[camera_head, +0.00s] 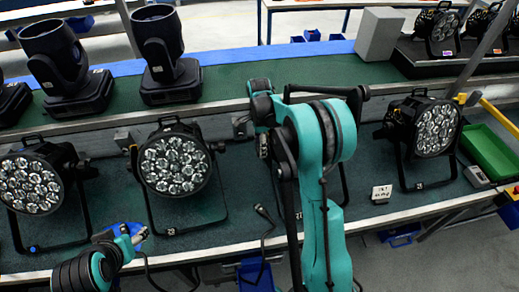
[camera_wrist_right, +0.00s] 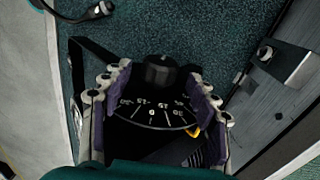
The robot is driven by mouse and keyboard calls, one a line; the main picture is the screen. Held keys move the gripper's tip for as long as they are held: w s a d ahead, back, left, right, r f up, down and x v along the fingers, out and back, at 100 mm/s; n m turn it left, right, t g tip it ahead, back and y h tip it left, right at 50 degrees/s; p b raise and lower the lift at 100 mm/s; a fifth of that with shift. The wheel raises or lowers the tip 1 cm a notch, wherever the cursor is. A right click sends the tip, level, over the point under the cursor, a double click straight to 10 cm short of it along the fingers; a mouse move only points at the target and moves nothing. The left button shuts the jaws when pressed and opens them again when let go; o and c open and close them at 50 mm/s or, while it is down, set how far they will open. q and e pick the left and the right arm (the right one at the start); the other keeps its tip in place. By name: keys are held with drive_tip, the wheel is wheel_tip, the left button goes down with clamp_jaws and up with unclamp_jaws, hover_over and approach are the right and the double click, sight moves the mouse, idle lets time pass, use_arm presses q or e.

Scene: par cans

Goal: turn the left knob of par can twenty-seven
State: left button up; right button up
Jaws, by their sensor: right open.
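A black knob (camera_wrist_right: 161,71) stands above a dial scale (camera_wrist_right: 158,115) with white numbers in the right wrist view. My right gripper (camera_wrist_right: 157,82) is open, with its purple-padded fingers to the left and right of the knob. I cannot tell whether they touch it. The par can behind my right arm is mostly hidden in the head view; part of its bracket (camera_head: 342,185) shows.
Other par cans stand on the bench at the far left (camera_head: 33,184) and right (camera_head: 434,128). Moving-head lights (camera_head: 66,65) stand on the shelf behind. A cable plug (camera_wrist_right: 98,10) lies on the dark bench top. A green tray (camera_head: 490,152) is at the right end.

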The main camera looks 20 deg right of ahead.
drive_tip(key=shift+s+f, duration=0.1)
drive_tip(key=shift+f, duration=0.7)
drive_tip(key=c, duration=1.2)
